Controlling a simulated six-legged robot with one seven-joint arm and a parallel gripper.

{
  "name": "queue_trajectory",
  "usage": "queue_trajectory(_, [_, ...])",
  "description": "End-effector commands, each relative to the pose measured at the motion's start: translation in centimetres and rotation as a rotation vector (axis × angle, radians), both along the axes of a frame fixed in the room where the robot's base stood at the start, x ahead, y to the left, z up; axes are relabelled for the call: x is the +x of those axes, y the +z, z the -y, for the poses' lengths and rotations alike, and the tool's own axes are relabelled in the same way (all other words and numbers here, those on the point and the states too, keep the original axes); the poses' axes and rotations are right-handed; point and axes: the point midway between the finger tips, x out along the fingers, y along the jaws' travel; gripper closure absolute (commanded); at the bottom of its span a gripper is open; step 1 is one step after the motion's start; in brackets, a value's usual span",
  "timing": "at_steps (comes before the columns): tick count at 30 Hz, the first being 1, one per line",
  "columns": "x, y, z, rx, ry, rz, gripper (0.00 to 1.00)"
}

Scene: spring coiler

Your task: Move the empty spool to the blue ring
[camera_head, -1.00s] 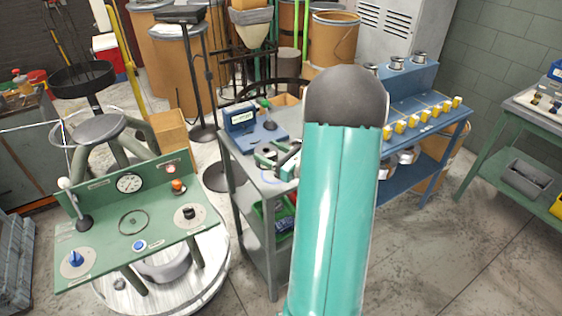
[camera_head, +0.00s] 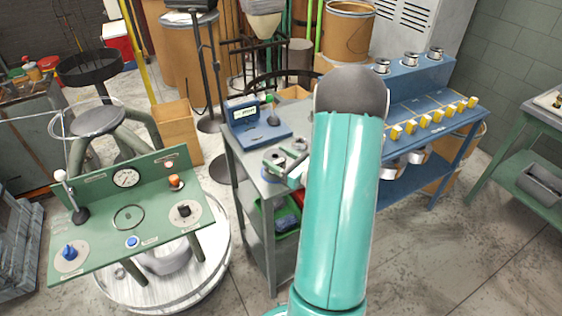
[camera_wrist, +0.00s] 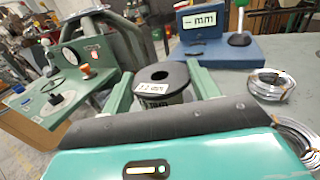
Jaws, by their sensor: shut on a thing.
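My gripper (camera_wrist: 162,88) is shut on the empty spool (camera_wrist: 160,72), with one green finger on each side of it. The spool has a dark round top flange with a centre hole and a white label reading 1.2 mm. It looks upright, with its lower part hidden behind my wrist. In the head view the spool (camera_head: 273,157) shows at the left end of the grey bench, by my fingers. A pale blue rim, likely the blue ring (camera_head: 265,173), shows partly just below it. I cannot tell whether the spool touches the bench.
A blue gauge with an mm display (camera_wrist: 200,20) stands behind the spool. Wire coils (camera_wrist: 268,83) lie on the bench to the right. The green panel table (camera_head: 105,240) stands to the left. The blue bench (camera_head: 425,115) with yellow tags is to the right.

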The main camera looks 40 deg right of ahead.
Motion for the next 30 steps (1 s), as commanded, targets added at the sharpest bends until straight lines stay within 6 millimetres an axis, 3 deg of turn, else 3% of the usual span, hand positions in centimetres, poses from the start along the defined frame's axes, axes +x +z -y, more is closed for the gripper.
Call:
queue_trajectory(3, [-0.1, -1.9, -0.4, 0.006, -0.003, -0.004, 0.65])
queue_trajectory(15, [-0.1, -2.4, -0.5, 0.003, -0.006, -0.002, 0.65])
queue_trajectory(16, [-0.1, -2.5, -0.5, 0.003, -0.006, -0.002, 0.38])
queue_trajectory(19, [-0.1, -2.4, -0.4, 0.002, -0.006, -0.002, 0.18])
queue_trajectory(30, [-0.1, -2.0, -0.3, 0.001, -0.005, -0.001, 0.18])
